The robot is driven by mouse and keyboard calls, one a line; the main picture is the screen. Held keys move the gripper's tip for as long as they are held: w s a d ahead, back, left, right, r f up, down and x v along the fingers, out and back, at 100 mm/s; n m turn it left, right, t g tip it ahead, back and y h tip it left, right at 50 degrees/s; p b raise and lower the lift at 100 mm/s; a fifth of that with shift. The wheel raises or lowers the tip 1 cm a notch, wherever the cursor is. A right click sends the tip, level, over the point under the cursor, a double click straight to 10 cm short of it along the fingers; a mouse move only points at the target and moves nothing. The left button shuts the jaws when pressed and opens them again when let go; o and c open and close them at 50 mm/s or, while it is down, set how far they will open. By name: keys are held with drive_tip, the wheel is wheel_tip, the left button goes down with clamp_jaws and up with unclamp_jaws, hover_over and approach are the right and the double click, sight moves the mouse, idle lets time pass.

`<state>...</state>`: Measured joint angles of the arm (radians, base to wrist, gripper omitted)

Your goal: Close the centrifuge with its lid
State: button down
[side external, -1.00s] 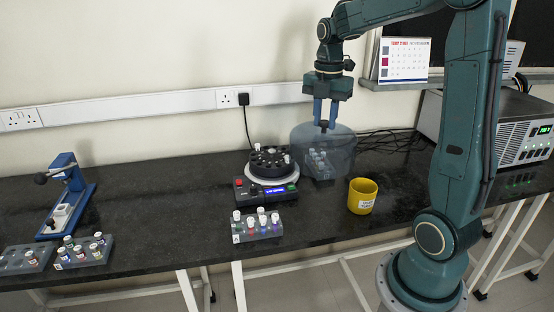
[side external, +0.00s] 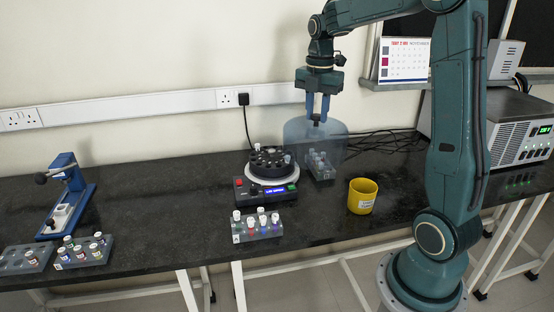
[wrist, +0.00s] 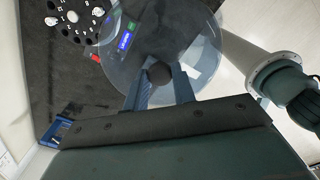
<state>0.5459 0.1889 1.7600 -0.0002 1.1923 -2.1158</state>
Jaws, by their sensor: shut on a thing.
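The centrifuge (side external: 252,188) stands on the black bench with its round rotor (side external: 268,162) uncovered. A white-capped tube (side external: 287,158) shows in the rotor. The clear domed lid (side external: 297,131) hangs in the air to the right of the rotor and a little above it. My gripper (side external: 317,117) is shut on the lid's dark knob, which also shows in the wrist view (wrist: 160,74). In the wrist view the lid (wrist: 185,40) partly overlaps the control panel and the rotor (wrist: 75,17) is at the upper left.
A tube rack (side external: 321,168) stands on the bench behind and below the lid. Another rack (side external: 257,228) with several capped tubes is in front of the centrifuge. A yellow cup (side external: 362,196) stands to the right. A blue press (side external: 66,195) and more racks are at the left.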

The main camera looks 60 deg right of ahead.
drive_tip(key=w+d+f, duration=0.2)
drive_tip(key=w+d, duration=0.2)
drive_tip(key=w, duration=0.6)
drive_tip(key=w+d+f, duration=0.2)
drive_tip(key=w+d, duration=0.3)
drive_tip(key=w, duration=0.5)
drive_tip(key=shift+d+f, duration=0.15)
drive_tip(key=shift+f, duration=0.3)
